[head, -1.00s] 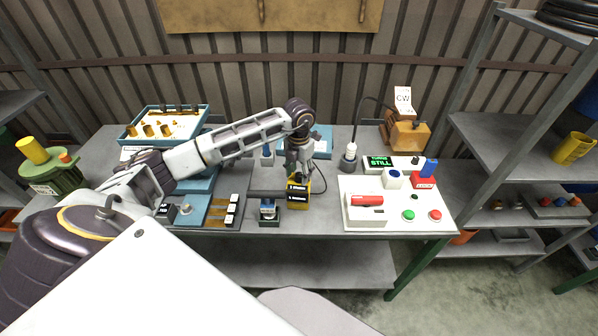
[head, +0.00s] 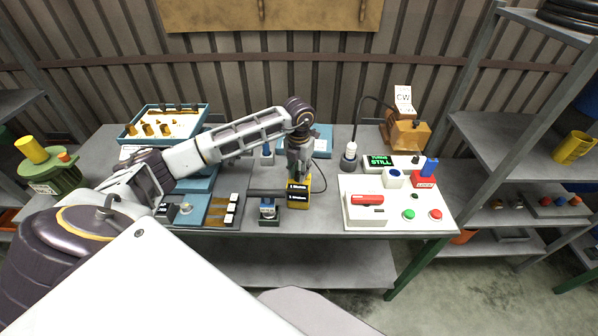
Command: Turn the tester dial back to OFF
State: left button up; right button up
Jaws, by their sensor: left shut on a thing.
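The tester (head: 299,197) is a small yellow and black box with white lettering on its front, standing near the front edge of the bench. My left gripper (head: 299,175) points down at the top of the tester and is shut on its dial. The fingers and wrist hide the dial, so I cannot read its setting. My right gripper is not in view.
A small dark block with a blue top (head: 268,211) stands just left of the tester. A white control panel (head: 385,221) with a red handle and green and red buttons lies to the right. A blue tray (head: 205,113) with brass parts is at back left.

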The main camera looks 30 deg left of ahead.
pick_arm(q)
jog(key=n, duration=0.3)
jog(key=shift+b, duration=0.4)
jog(key=n, duration=0.4)
jog(key=shift+b, duration=0.35)
jog(key=n, duration=0.4)
jog(key=shift+n, duration=0.8)
jog(key=o, duration=1.1)
jog(key=shift+c, duration=0.2)
